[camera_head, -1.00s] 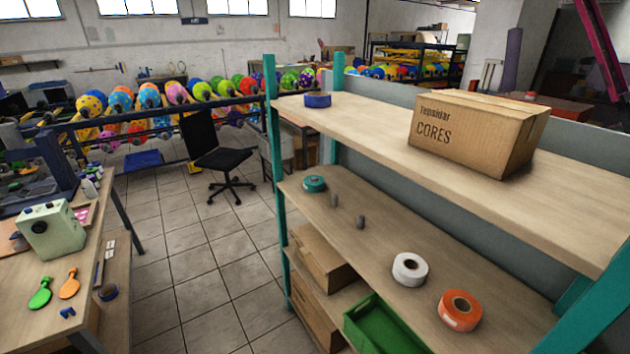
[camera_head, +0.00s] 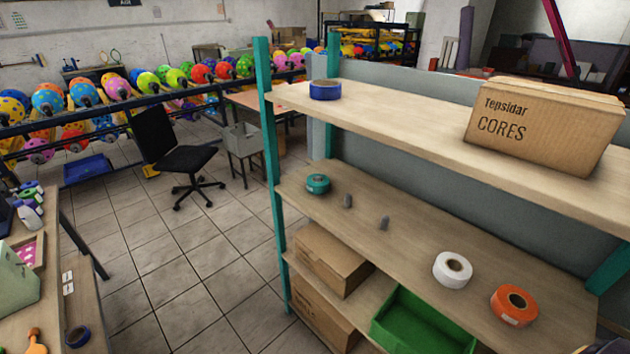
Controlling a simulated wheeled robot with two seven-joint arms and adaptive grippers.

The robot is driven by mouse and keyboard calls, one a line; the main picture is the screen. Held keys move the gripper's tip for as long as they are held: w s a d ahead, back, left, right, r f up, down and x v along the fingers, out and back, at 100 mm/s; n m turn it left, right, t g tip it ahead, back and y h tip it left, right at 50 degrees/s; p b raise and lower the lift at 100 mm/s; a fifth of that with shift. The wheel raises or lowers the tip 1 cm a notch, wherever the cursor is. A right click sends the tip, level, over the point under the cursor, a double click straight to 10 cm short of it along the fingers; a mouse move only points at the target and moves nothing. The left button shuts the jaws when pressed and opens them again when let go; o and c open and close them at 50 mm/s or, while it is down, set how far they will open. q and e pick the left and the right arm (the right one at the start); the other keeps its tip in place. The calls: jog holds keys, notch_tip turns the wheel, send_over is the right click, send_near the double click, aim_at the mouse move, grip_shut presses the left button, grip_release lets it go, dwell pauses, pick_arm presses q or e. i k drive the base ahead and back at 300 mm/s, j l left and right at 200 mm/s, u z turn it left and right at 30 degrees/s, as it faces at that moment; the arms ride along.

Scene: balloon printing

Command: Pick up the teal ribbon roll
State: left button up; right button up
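The teal ribbon roll (camera_head: 318,184) lies on the middle shelf board (camera_head: 410,240) of the shelf unit, at its left end near the teal post. A white roll (camera_head: 453,269) and an orange roll (camera_head: 515,305) lie farther right on the same board. A blue roll (camera_head: 325,90) lies on the top board. Neither of my grippers shows. A small dark shape sits at the bottom right corner, and I cannot tell what it is.
A cardboard box (camera_head: 545,127) stands on the top board (camera_head: 420,130). Cardboard boxes (camera_head: 330,262) and a green crate (camera_head: 388,333) sit below the middle board. A worktable (camera_head: 50,291) stands at left, an office chair (camera_head: 178,160) behind. Tiled floor between them is clear.

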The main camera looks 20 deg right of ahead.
aim_at(312, 187)
jog(key=i+j+z, duration=0.1)
jog(key=j, duration=0.2)
jog(key=i+j+z, duration=0.25)
jog(key=i+j, duration=0.15)
jog(key=j, duration=0.2)
jog(key=i+j+z, duration=0.1)
jog(key=j, duration=0.25)
